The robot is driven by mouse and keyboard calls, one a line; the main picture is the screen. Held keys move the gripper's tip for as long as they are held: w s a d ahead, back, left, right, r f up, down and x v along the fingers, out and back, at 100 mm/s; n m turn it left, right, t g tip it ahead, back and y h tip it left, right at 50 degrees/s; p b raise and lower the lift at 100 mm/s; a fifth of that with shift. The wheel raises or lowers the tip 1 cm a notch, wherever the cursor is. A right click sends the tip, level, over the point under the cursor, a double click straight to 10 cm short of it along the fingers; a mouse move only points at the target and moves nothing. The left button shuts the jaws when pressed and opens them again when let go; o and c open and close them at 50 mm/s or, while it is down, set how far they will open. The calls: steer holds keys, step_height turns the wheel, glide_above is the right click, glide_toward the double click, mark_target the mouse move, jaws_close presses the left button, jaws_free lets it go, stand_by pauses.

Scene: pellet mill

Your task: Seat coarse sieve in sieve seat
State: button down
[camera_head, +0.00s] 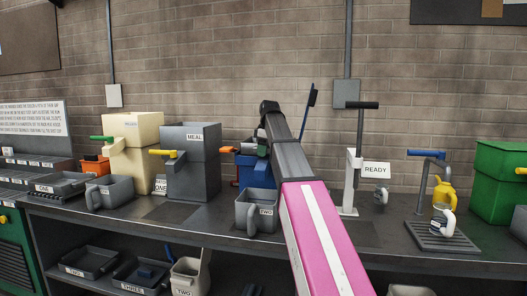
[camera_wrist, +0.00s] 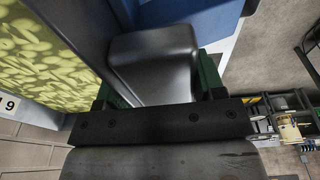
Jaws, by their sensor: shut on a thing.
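In the wrist view the two dark green fingers of my gripper (camera_wrist: 160,84) are shut on a smooth grey block-like piece (camera_wrist: 152,50). It joins a long grey edge on its left. I cannot tell whether this piece is part of the coarse sieve. A blue surface (camera_wrist: 190,12) lies just beyond it. In the head view my arm reaches towards a blue machine (camera_head: 262,170) on the bench and covers part of it; the gripper's hold is hidden there. No sieve or sieve seat can be made out for certain.
A grey cup marked TWO (camera_head: 257,212) stands before the blue machine. A grey MEAL bin (camera_head: 190,180) and cream bin (camera_head: 140,130) stand left. A white stand with a READY sign (camera_head: 377,169) and a drip grate (camera_head: 440,238) stand right. Trays (camera_head: 90,263) lie below.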

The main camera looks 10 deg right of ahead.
steer(key=shift+f, duration=0.1)
jaws_free()
stand_by(0.3)
stand_by(0.4)
steer(key=shift+s+d+r, duration=0.1)
steer(key=shift+d+r, duration=0.1)
steer(key=shift+r, duration=1.2)
steer(key=shift+s+d+r, duration=0.15)
steer(key=shift+r, duration=1.25)
steer(key=shift+s+d+r, duration=0.1)
steer(key=shift+d+r, duration=0.1)
steer(key=shift+r, duration=1.4)
steer(key=shift+s, duration=0.1)
